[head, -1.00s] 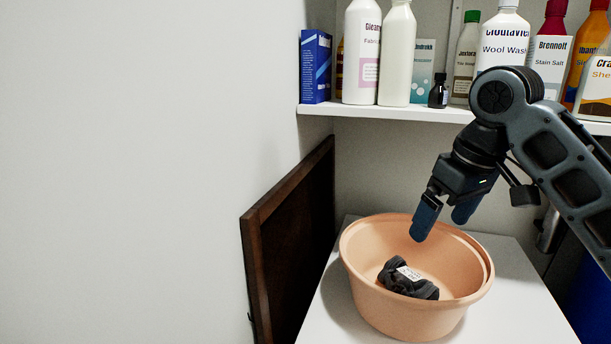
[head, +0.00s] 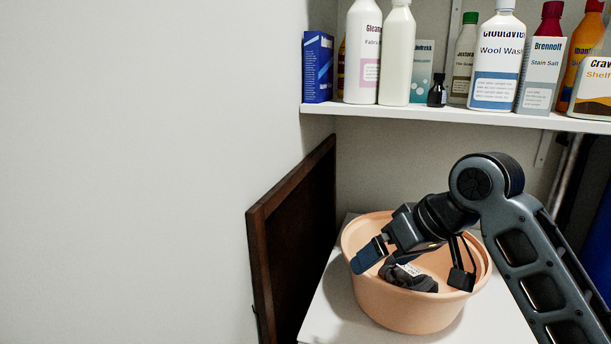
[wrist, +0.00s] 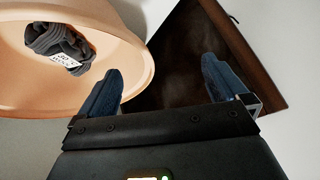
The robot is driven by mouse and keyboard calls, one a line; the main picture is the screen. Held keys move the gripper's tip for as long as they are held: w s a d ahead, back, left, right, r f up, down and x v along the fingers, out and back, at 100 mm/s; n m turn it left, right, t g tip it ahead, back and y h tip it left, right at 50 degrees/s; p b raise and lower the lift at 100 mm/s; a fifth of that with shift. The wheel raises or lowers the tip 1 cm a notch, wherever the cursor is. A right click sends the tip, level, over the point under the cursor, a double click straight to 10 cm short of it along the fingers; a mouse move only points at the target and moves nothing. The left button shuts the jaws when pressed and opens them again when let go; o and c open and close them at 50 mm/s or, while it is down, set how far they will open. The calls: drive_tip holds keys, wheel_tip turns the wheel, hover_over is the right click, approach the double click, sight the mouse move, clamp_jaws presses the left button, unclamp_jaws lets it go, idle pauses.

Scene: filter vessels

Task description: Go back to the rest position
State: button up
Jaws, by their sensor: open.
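My gripper (head: 374,252) is above the left front rim of a peach basin (head: 410,313) in the head view, its fingers pointing left and down. In the wrist view my gripper (wrist: 160,85) has its two blue fingers wide apart with nothing between them. A dark folded cloth bundle with a white label (head: 415,281) lies inside the basin, partly hidden behind my arm. The bundle (wrist: 58,50) also shows in the wrist view, inside the basin (wrist: 125,50) at the upper left.
The basin stands on a white surface (head: 335,305). A dark brown panel (head: 295,240) leans against the wall on the left. A white shelf (head: 450,113) above holds several bottles and a blue box (head: 317,67). The left side is bare wall.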

drive_tip(key=s+a+f+m+t+y, duration=0.35)
drive_tip(key=s+a+f, duration=0.25)
drive_tip(key=a+f, duration=0.25)
drive_tip(key=s+d+f+m+t+h, duration=0.1)
drive_tip(key=s+f+m+t+h, duration=0.1)
drive_tip(key=s+f, duration=0.35)
drive_tip(key=s+d+f+m+t+h, duration=0.2)
drive_tip(key=s, duration=0.6)
drive_tip(key=s+d+f+t+h, duration=0.1)
drive_tip(key=s+d+h, duration=0.35)
drive_tip(key=s, duration=1.05)
drive_tip(key=s+d+r+n, duration=0.1)
drive_tip(key=s+d+r, duration=0.3)
drive_tip(key=s, duration=0.3)
drive_tip(key=s+d+r+n+t, duration=0.1)
drive_tip(key=s+d+r, duration=0.2)
drive_tip(key=s, duration=0.3)
drive_tip(key=shift+s+d+r, duration=0.35)
drive_tip(key=shift+d+r, duration=0.05)
drive_tip(key=shift+d, duration=0.4)
drive_tip(key=shift+w+n+t, duration=0.1)
drive_tip(key=shift+n+t, duration=0.15)
